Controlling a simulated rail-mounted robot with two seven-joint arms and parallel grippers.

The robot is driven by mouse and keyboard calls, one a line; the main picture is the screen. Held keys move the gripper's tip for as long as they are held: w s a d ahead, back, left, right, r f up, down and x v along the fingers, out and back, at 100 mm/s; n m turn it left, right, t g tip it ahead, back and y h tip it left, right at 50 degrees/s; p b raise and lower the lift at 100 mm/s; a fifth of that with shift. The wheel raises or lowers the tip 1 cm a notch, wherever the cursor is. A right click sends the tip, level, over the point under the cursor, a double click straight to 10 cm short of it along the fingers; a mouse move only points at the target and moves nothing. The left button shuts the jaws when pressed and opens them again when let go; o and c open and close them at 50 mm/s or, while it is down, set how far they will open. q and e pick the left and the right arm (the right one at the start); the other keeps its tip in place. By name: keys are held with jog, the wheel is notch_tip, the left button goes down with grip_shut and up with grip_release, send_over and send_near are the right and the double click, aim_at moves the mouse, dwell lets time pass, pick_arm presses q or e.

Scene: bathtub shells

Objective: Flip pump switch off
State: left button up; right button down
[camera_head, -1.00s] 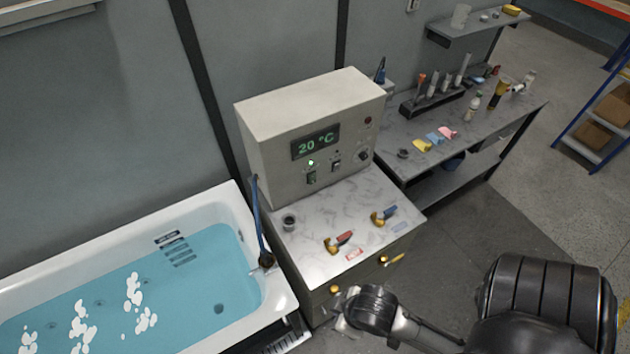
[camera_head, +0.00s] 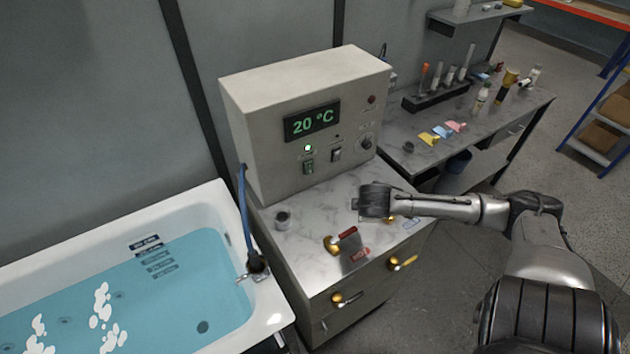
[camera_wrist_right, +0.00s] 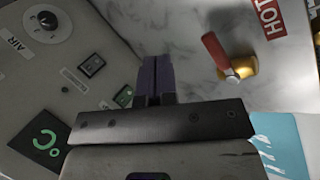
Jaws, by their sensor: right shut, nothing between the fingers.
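The beige control box (camera_head: 262,120) stands on the marble-topped cabinet. Its front has two rocker switches: a green-tinted one (camera_head: 308,167) under a lit green lamp (camera_head: 308,147), and a dark one (camera_head: 336,155) to its right. I cannot read which is labelled pump. Both show in the right wrist view, the dark switch (camera_wrist_right: 92,66) and the green one (camera_wrist_right: 123,97). My right gripper (camera_head: 358,204) is above the marble top, in front of the box, apart from the switches. Its dark fingers (camera_wrist_right: 155,74) are together and empty. My left gripper is out of view.
A red-handled tap (camera_head: 342,240) sits on the marble top (camera_head: 290,250) beside a HOT label. A knob (camera_head: 366,143) is on the box's right. A water-filled bathtub (camera_head: 215,200) stands left. A cluttered workbench (camera_head: 400,135) stands right. The air before the panel is clear.

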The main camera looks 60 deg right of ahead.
aim_at(310, 168)
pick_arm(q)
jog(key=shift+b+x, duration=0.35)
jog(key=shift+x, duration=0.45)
pick_arm(e)
jog(key=w+d+r+n+t+y, duration=0.2)
jog(key=w+d+r+n+y, duration=0.1)
jog(key=w, duration=0.3)
jog(key=w+d+r+n+t+y, duration=0.2)
jog(key=w+d+n+y, duration=0.1)
jog(key=w, duration=0.3)
jog(key=shift+d+r+y, duration=0.2)
jog(key=shift+r+y, duration=0.2)
jog(key=shift+y, duration=0.4)
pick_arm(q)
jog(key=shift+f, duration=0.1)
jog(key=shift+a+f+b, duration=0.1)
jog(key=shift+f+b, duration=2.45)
pick_arm(e)
jog(key=w+f, duration=0.8)
jog(key=w, duration=0.1)
jog(key=shift+d+f, duration=0.25)
jog(key=shift+f, duration=0.15)
